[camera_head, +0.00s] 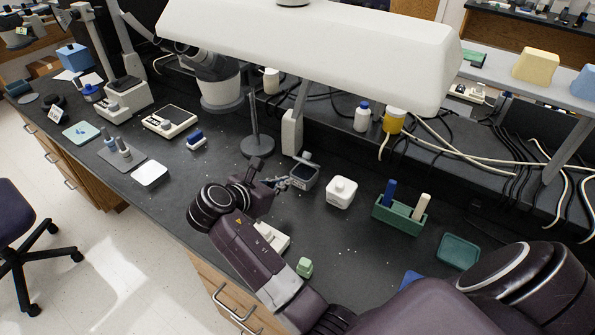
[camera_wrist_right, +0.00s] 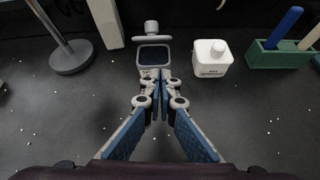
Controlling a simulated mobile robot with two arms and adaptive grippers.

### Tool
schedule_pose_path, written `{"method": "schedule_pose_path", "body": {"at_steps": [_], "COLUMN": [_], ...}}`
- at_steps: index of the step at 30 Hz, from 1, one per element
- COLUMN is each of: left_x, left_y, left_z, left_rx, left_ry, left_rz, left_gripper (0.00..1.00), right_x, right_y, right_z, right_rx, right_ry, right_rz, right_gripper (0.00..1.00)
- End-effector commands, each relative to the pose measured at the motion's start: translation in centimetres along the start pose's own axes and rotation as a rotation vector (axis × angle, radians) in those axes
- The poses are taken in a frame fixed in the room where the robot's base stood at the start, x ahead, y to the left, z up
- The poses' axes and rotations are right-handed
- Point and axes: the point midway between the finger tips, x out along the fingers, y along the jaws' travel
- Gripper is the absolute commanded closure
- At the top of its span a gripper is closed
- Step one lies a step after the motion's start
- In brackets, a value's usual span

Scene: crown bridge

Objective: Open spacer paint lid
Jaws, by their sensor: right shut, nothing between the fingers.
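A grey square pot (camera_head: 304,178) stands on the dark bench, and it also shows in the wrist view (camera_wrist_right: 154,67). Its dark inside shows. Its knobbed lid (camera_wrist_right: 152,32) stands raised at the far edge, clear of the opening. A white square pot (camera_head: 341,192) with its knobbed lid on stands to its right, also in the wrist view (camera_wrist_right: 211,60). I cannot read either label. My right gripper (camera_head: 285,184) is shut and empty; in the wrist view its fingertips (camera_wrist_right: 160,76) are just in front of the grey pot. Whether they touch it is unclear. My left gripper is not in view.
A green holder (camera_head: 399,217) with a blue and a cream stick stands right of the pots. A round stand base (camera_head: 257,147) is to the left. A white lamp (camera_head: 310,45) hangs above. A small green block (camera_head: 305,266) sits near the front edge.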

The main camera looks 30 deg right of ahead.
Motion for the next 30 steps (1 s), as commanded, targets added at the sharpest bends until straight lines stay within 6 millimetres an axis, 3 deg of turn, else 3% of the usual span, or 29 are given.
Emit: {"method": "schedule_pose_path", "body": {"at_steps": [1, 5, 8, 13, 17, 24, 30], "left_x": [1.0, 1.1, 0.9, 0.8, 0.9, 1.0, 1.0], "left_y": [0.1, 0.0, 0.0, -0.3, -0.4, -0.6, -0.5], "left_z": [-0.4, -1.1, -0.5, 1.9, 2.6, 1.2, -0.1], "left_rx": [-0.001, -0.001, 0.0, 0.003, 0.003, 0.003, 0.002], "left_ry": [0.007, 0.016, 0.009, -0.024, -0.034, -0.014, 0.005], "left_rz": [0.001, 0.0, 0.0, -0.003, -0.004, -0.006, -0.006], "left_gripper": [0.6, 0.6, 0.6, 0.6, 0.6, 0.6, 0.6], "right_x": [0.1, 0.2, 1.1, 4.0, 6.4, 9.3, 9.9], "right_y": [0.5, 1.0, 1.0, 0.9, 0.9, 0.9, 0.9], "right_z": [-0.1, 0.6, 0.9, 1.0, 1.1, 1.2, 1.1], "right_rx": [-0.036, -0.089, -0.093, -0.091, -0.092, -0.089, -0.088], "right_ry": [-0.021, -0.047, -0.049, -0.048, -0.048, -0.046, -0.044], "right_rz": [-0.002, -0.01, -0.012, -0.012, -0.011, -0.009, -0.009], "right_gripper": [1.0, 1.0, 1.0, 1.0, 1.0, 1.0, 1.0]}}
